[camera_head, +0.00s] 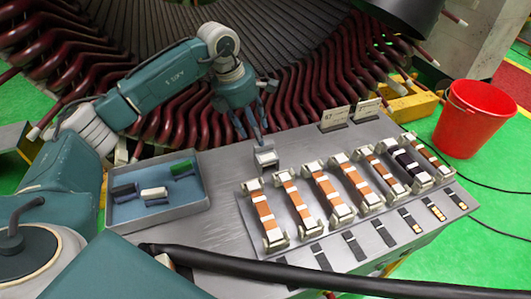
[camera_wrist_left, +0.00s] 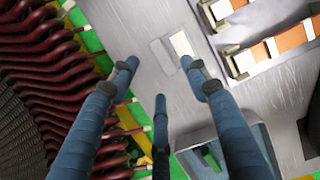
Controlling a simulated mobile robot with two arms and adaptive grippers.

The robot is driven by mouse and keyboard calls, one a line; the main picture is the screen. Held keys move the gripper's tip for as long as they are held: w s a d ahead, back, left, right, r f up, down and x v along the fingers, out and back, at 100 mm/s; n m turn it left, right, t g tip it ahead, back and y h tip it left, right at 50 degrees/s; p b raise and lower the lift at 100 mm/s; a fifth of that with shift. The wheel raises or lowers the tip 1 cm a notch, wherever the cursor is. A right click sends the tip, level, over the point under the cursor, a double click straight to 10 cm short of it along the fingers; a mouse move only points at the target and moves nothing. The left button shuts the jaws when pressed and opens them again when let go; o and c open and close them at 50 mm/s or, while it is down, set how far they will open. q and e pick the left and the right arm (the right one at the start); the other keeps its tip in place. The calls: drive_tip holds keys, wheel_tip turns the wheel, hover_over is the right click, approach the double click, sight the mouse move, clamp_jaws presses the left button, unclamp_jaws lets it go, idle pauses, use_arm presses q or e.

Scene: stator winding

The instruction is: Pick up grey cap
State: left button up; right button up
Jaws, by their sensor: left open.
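A small grey piece with a pale block (camera_head: 265,157) stands on the grey bench, near the left end of the row of coils; I take it for the grey cap. My left gripper (camera_head: 252,130) is above it, fingers spread and pointing down, with nothing between them. In the left wrist view the grey piece (camera_wrist_left: 163,55) and the pale block lie just beyond the open fingertips (camera_wrist_left: 160,75), apart from them. A blue-grey tray (camera_head: 160,212) holds a dark piece (camera_head: 123,191), a white piece (camera_head: 154,192) and a green piece (camera_head: 183,168). My right gripper is not in view.
Several copper-coloured coils (camera_head: 263,210) lie in a row on a raised plate, with small dark plates before them. Two small signs (camera_head: 335,118) stand behind. A red bucket (camera_head: 473,118) is at right. The stator's dark red windings (camera_head: 300,95) rise behind the bench. A thick black bar crosses the front.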

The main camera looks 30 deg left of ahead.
sight(265, 155)
use_arm(q)
drive_tip(key=shift+w+d+f+p, duration=0.1)
drive_tip(key=shift+d+f+p, duration=0.05)
drive_tip(key=shift+f+p, duration=0.2)
drive_tip(key=x, duration=0.1)
drive_tip(key=p+x, duration=0.1)
drive_tip(key=x, duration=0.1)
drive_tip(key=shift+d+f, duration=0.25)
drive_tip(key=shift+d, duration=0.1)
drive_tip(key=shift+w+f, duration=0.2)
drive_tip(key=shift+f, duration=0.2)
clamp_jaws()
